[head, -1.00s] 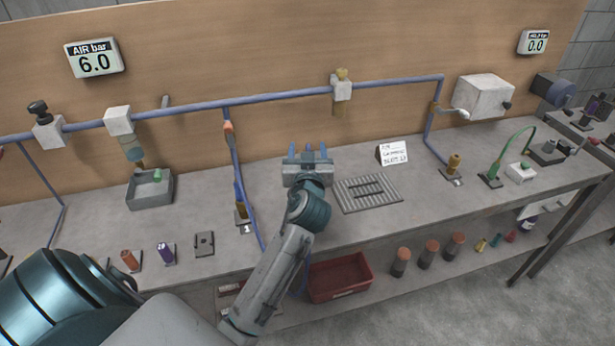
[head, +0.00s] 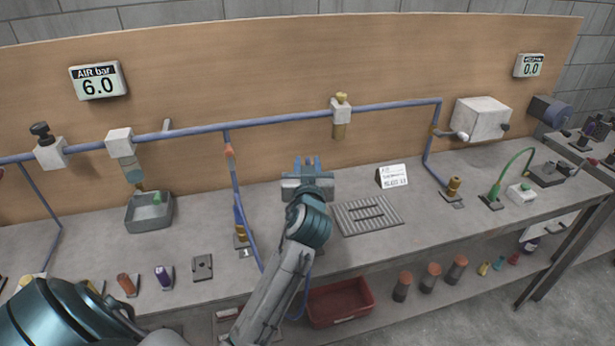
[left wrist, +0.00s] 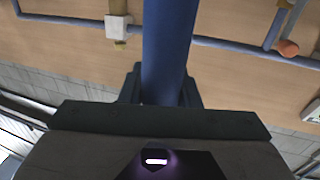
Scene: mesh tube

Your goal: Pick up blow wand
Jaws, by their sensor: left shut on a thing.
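My left gripper (head: 308,163) is over the middle of the bench, left of the slotted grey grate, with its fingers pointing toward the back board. It is shut on a blue round rod, which I take to be the blow wand (left wrist: 168,50). In the left wrist view the rod runs from between the dark fingers up past the top edge. In the head view the rod is mostly hidden by the gripper and wrist. A blue hose shows beside my forearm. My right gripper is not in view.
A blue air pipe (head: 280,118) runs along the board behind the gripper, with a valve block (head: 341,112). A grey grate (head: 385,222) and white card (head: 393,176) are to the right. A grey tray (head: 136,222) is at left. A red bin (head: 340,302) sits below.

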